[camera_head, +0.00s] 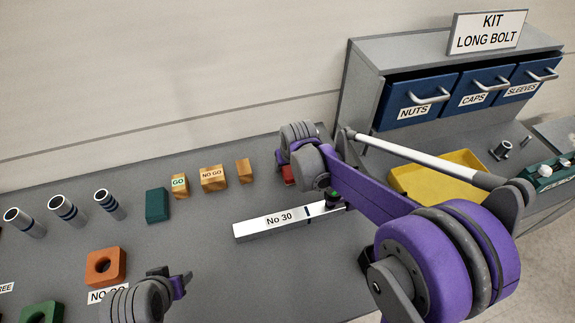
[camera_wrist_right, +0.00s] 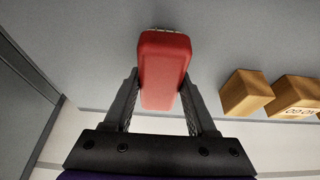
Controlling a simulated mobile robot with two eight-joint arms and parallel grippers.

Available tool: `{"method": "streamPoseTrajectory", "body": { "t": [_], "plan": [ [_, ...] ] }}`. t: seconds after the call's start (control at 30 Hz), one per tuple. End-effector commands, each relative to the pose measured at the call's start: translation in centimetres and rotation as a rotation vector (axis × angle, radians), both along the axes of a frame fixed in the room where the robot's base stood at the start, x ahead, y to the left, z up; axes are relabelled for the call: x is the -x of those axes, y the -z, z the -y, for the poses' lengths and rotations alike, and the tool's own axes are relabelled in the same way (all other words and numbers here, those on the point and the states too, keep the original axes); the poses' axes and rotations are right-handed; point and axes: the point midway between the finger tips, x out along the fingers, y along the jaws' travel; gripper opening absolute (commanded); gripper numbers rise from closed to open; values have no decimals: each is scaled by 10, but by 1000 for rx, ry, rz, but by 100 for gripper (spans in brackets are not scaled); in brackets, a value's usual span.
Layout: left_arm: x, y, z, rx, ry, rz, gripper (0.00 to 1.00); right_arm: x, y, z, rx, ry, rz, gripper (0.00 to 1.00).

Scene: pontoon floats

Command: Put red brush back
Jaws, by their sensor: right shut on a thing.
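The red brush (camera_wrist_right: 165,70) is between the two fingers of my right gripper (camera_wrist_right: 161,88) in the right wrist view, with a thin pale strip at its far end. My right gripper is shut on it. In the head view only a small part of the red brush (camera_head: 289,175) shows below my right wrist, at the back of the grey table; my arm hides the rest. I cannot tell whether the brush touches the table. My left gripper (camera_head: 180,284) is low over the table near the front, with nothing visible in it; its finger gap is unclear.
Wooden blocks (camera_head: 213,178), one marked NO GO, stand left of the brush. A long "No 30" bar (camera_head: 275,222) lies in front. A grey cabinet with blue drawers (camera_head: 415,100) and a yellow tray (camera_head: 440,172) are at right. An orange block (camera_head: 105,267) is near my left gripper.

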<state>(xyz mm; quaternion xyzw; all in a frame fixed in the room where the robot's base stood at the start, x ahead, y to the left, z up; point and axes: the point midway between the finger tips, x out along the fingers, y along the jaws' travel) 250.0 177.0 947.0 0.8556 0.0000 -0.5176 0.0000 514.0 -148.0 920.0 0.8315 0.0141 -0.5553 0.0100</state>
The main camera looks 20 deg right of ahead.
Motion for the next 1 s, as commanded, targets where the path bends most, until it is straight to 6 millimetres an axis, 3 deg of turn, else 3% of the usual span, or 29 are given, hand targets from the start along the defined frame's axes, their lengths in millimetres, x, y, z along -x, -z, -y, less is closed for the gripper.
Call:
{"method": "streamPoseTrajectory", "body": {
  "t": [0.27, 0.3, 0.47, 0.77, 1.0],
  "plan": [
    [1, 3, 0, 0, 0, -2, 50, 0, 3, 0, 0, 0, -1, 0],
    [1, 3, 0, 0, 0, -2, 50, 0, 3, 0, 0, 0, 0, 61],
    [1, 3, 0, 0, 0, -2, 50, 0, 2, 0, 0, 0, 0, 87],
    [0, 1, 0, 0, 0, 0, 50, 0, 0, 0, 0, 0, 0, 87],
    [-1, -4, 0, 0, 0, 3, 50, 12, -30, 0, 0, 0, 0, 87]
  ]
}}
